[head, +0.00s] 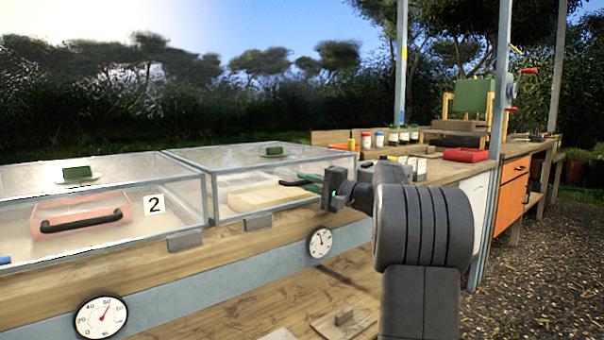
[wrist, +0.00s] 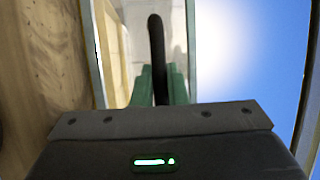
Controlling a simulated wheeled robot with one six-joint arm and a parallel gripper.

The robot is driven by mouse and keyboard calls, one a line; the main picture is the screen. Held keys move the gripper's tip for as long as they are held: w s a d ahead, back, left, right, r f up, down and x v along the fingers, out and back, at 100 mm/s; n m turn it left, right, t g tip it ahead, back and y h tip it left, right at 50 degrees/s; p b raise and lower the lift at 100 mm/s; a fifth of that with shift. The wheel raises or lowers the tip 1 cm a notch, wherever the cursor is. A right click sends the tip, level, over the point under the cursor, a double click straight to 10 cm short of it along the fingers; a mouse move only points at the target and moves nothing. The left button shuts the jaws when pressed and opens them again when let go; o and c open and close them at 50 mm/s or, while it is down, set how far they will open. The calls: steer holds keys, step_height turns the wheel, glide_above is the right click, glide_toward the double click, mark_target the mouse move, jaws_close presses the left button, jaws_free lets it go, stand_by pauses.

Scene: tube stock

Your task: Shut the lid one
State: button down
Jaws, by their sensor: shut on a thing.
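Two clear glass cases with pale frames stand on the wooden bench in the head view. The left case (head: 108,240) bears a card with a 2. The right case (head: 212,200) shows no readable number, and its glass top (head: 225,158) looks down. My gripper (head: 308,182) is at the right case's front right, its green fingers shut on a slim dark rod (wrist: 156,45). The rod sticks out past the fingertips in the wrist view. Whether it belongs to a lid, I cannot tell.
Green blocks (head: 275,151) show at the case tops. Round dials (head: 320,243) are on the bench front. Bottles and a red box (head: 466,155) stand farther right. Gravel lies at the right.

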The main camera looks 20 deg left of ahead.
steer(key=shift+f, duration=0.75)
steer(key=c, duration=1.7)
jaws_free()
steer(key=shift+d, duration=0.2)
steer(key=d+p, duration=0.1)
steer(key=d, duration=0.3)
steer(key=d+f+p, duration=0.1)
steer(key=d, duration=0.3)
steer(key=s+d+p, duration=0.1)
steer(key=d, duration=0.4)
steer(key=shift+s+d+f, duration=0.1)
steer(key=shift+f, duration=0.05)
